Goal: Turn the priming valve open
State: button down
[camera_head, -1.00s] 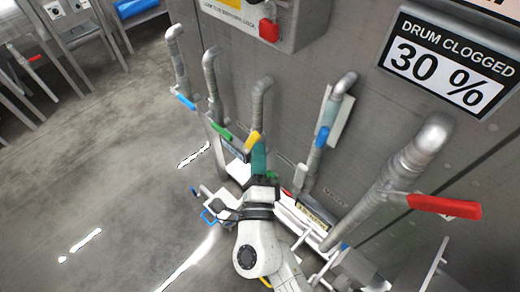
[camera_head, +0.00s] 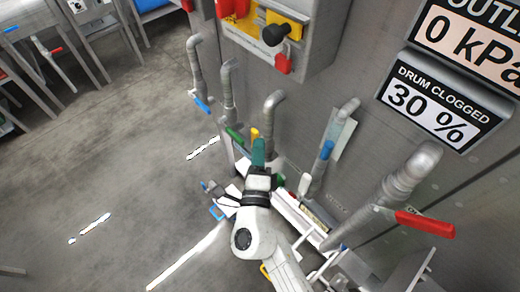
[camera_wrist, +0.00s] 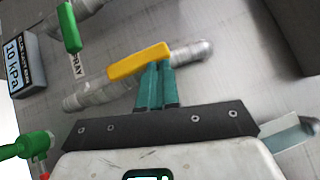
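No label naming the priming valve is readable. My gripper (camera_wrist: 158,70) has its two teal fingers close together, with the tips at the lower edge of the yellow lever. Nothing is seen between them, and I cannot tell whether they touch it. In the head view my gripper (camera_head: 259,145) is in front of the pipes, and only the top of the yellow lever (camera_head: 255,133) shows beside the fingers.
Nearby pipes carry a green lever (camera_head: 235,136), blue levers (camera_head: 327,150) and a large red lever (camera_head: 425,224). A green lever (camera_wrist: 69,28) is close by at upper left in the wrist view. A control box (camera_head: 285,35) hangs above. The floor at left is open.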

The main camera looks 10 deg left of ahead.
dwell(0.5)
jog(key=s+d+f, duration=0.1)
jog(key=s, duration=0.9)
jog(key=shift+s+f+b, duration=0.3)
jog(key=shift+f+b, duration=0.1)
jog(key=shift+b, duration=0.05)
